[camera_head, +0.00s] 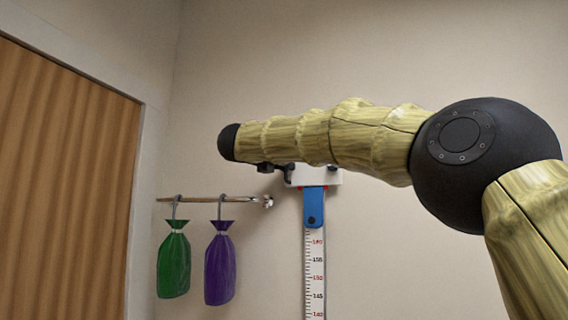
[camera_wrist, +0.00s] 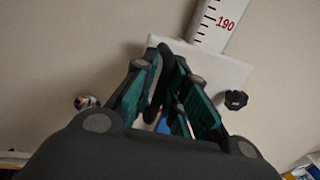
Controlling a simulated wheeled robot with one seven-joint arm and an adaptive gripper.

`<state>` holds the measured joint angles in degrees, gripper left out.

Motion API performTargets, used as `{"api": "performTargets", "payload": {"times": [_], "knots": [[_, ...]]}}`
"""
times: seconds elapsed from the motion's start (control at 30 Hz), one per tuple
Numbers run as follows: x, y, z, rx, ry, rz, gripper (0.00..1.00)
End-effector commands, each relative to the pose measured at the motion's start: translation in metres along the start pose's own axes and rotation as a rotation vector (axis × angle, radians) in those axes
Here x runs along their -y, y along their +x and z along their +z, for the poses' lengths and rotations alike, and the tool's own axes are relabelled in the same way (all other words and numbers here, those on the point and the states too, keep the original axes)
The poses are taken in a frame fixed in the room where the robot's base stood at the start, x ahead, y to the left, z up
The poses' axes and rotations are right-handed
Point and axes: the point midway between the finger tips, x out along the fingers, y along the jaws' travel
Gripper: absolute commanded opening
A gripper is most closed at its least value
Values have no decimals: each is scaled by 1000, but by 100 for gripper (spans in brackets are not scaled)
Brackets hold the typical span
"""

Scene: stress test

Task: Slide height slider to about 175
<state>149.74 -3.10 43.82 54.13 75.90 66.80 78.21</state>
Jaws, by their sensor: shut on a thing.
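The height slider's white head (camera_head: 325,178) sits on the wall-mounted height scale (camera_head: 314,275), partly hidden behind my arm. A blue piece (camera_head: 313,206) hangs below it, just above the 160 mark. In the wrist view the white head (camera_wrist: 225,72) lies behind my fingers, with the scale (camera_wrist: 214,22) and its 190 mark showing beyond it. A black knob (camera_wrist: 236,99) is on its right side. My gripper (camera_wrist: 164,78) is shut on a dark part of the slider between its teal pads. In the head view only dark bits of my gripper (camera_head: 284,171) show under the arm.
A horizontal wall rod (camera_head: 190,199) left of the scale carries a green bag (camera_head: 174,262) and a purple bag (camera_head: 220,265) on hooks. A wooden door (camera_head: 65,180) is farther left. The wall right of the scale is bare.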

Motion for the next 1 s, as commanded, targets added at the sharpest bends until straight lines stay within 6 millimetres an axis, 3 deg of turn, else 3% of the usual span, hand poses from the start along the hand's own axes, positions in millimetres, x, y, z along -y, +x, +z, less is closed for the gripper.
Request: {"api": "performTargets", "payload": {"times": [0.03, 0.1, 0.63, 0.77, 1.0], "knots": [[3, 2, 2, 1, 4, -5, 20], [2, 1, 2, 1, 3, -4, 32], [-1, -6, 0, 0, 0, 2, 32], [-2, -22, 1, 1, 0, 3, 32], [-2, -66, 1, 1, 0, 3, 32]]}}
